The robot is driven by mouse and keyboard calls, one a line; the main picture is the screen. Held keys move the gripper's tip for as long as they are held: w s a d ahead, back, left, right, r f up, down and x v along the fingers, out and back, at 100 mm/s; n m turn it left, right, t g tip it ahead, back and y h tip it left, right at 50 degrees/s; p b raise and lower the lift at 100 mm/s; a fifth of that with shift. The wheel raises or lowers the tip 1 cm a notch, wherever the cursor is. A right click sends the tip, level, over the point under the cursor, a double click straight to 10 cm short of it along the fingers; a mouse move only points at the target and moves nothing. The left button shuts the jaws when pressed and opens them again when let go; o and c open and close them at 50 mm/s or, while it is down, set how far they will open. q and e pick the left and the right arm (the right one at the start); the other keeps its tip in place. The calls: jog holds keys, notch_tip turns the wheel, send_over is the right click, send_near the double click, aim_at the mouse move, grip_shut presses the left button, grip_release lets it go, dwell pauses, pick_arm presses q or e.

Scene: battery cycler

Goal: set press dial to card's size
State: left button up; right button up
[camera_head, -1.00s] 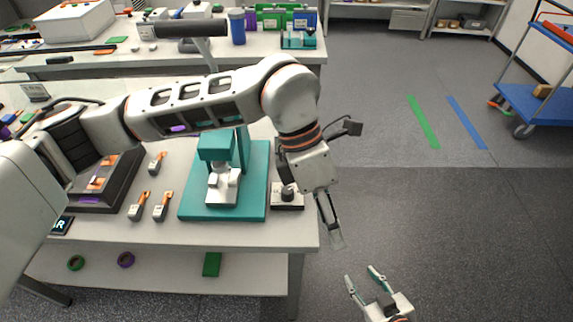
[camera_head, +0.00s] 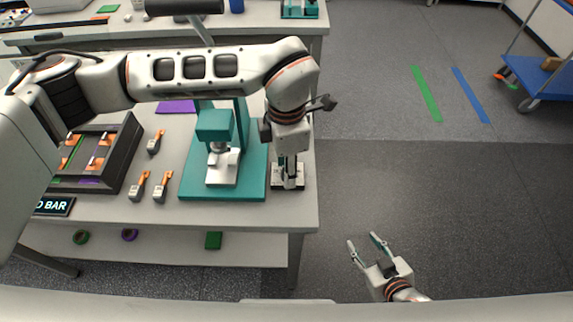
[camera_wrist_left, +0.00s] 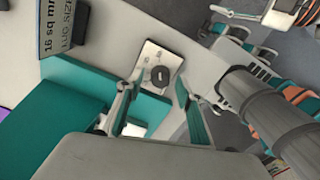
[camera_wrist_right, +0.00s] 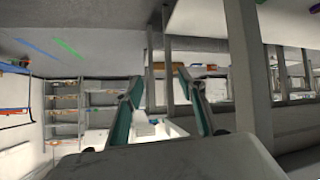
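The teal press (camera_head: 214,127) stands on its teal base near the table's right edge. Just right of it lies a light plate (camera_head: 276,184) carrying the dial, a dark round knob that shows clearly in the left wrist view (camera_wrist_left: 160,76). My left gripper (camera_head: 290,181) points down over the dial plate; in the left wrist view (camera_wrist_left: 157,90) its fingers are spread, with the knob beyond and between them, apparently untouched. A grey panel with upturned lettering (camera_wrist_left: 62,25), perhaps the card, is cut off there. My right gripper (camera_head: 363,240) is open and empty over the floor.
Several orange-and-grey pieces (camera_head: 160,187) lie left of the press, beside a dark tray (camera_head: 124,165). A lower shelf (camera_head: 180,248) holds rings and a green block. Open floor lies right of the table, with a blue cart (camera_head: 540,78) at far right.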

pick_arm(q)
jog(key=shift+f, duration=0.2)
grip_shut()
